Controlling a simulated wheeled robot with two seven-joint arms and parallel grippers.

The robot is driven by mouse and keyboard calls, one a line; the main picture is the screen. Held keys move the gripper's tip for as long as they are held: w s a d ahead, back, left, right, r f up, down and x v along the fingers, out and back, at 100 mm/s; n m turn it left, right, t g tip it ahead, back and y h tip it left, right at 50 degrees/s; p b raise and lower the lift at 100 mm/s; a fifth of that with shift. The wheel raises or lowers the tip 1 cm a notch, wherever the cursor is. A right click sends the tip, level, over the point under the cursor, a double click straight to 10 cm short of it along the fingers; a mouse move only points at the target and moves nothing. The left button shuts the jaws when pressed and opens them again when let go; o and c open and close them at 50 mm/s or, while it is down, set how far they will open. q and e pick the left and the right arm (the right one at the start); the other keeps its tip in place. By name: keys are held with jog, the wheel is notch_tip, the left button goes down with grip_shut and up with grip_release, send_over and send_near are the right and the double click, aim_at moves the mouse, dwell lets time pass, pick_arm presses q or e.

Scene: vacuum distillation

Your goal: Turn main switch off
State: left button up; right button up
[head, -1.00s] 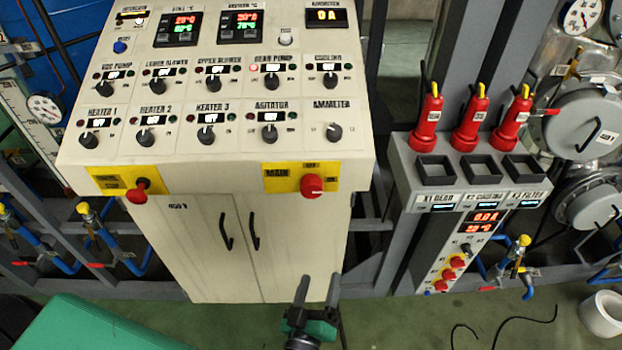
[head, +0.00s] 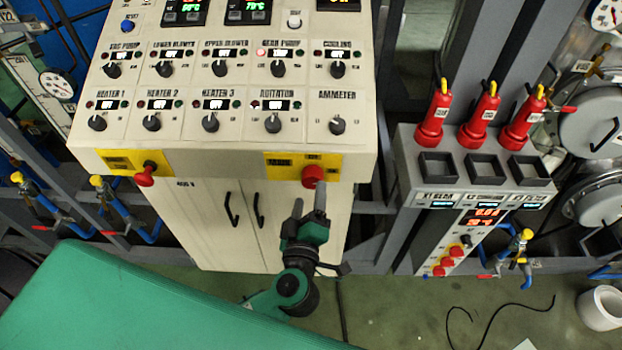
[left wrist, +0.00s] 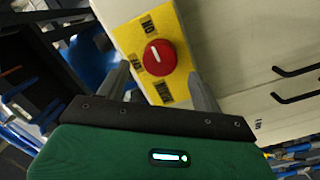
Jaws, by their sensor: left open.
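The main switch (head: 313,176) is a red round knob on a yellow plate labelled MAIN (head: 278,163), at the lower right of the cream control panel's front edge. In the left wrist view the knob (left wrist: 157,57) has a white line pointing roughly toward the ON label (left wrist: 148,25); an OFF label is beside it. My left gripper (head: 309,198) is open and empty, just below the knob in the head view. In the wrist view its fingertips (left wrist: 162,80) are apart, one toward each side of the knob, which looks just beyond them. My right gripper is not in view.
A second red knob (head: 145,176) sits on a yellow plate to the left. Rows of black knobs (head: 211,124) cover the panel above. Cabinet doors with black handles (head: 232,210) are below. A grey station with red-handled devices (head: 433,118) stands to the right.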

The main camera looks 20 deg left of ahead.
aim_at(311, 183)
pick_arm(q)
jog(key=shift+p+x, duration=0.4)
jog(key=shift+x, duration=1.7)
jog(key=shift+c, duration=0.5)
jog(key=c, duration=0.9)
